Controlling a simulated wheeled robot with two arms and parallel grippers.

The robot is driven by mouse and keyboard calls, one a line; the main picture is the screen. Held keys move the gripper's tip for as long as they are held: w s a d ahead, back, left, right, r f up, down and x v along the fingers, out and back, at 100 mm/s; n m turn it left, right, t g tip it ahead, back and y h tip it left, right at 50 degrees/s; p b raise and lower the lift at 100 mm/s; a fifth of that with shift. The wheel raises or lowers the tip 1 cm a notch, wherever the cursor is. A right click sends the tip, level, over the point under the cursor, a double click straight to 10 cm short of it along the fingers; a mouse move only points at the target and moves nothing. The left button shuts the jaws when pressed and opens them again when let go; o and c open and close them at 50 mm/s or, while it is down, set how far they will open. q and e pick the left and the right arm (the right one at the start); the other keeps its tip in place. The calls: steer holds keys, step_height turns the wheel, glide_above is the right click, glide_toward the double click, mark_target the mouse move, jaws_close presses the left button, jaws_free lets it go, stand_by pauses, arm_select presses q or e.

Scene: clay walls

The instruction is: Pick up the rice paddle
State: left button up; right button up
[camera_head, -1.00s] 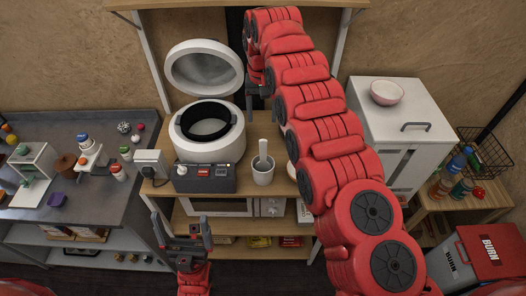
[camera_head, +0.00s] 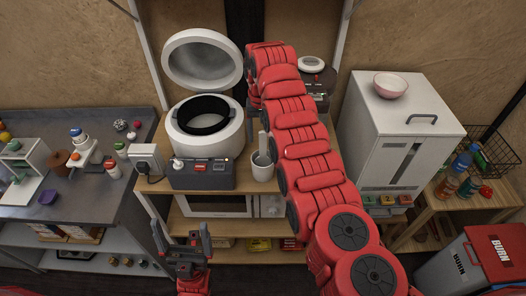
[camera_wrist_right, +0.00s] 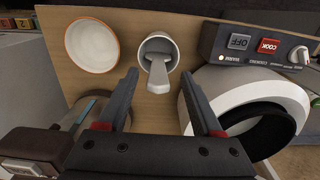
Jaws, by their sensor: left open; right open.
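The rice paddle (camera_head: 262,141) is a light grey paddle standing upright in a white cup (camera_head: 262,171) on the wooden shelf, right of the rice cooker. In the right wrist view the paddle (camera_wrist_right: 158,73) leans out of the cup (camera_wrist_right: 160,45) toward the camera. My right gripper (camera_wrist_right: 159,78) is open, with its fingers to either side of the paddle in that view and nothing visibly held. In the head view it is mostly hidden behind its own red arm. My left gripper (camera_head: 181,236) is open and empty, low in front of the shelf.
The open rice cooker (camera_head: 205,134) stands left of the cup, with a control box (camera_head: 203,175) in front. A round white bowl (camera_wrist_right: 91,46) lies beside the cup. A white cabinet (camera_head: 405,135) carrying a pink bowl (camera_head: 391,85) stands at right.

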mark_target(263, 153)
steer(key=shift+w+f, duration=0.1)
steer(key=shift+f, duration=0.4)
steer(key=shift+f+p, duration=0.15)
steer(key=shift+p, duration=0.2)
step_height(263, 153, down, 4)
steer(key=p, duration=0.2)
steer(key=shift+d+f+p, duration=0.1)
steer(key=shift+f+p, duration=0.05)
steer(key=shift+p, duration=0.15)
steer(key=shift+w+f, duration=0.1)
steer(key=shift+f, duration=0.1)
jaws_close()
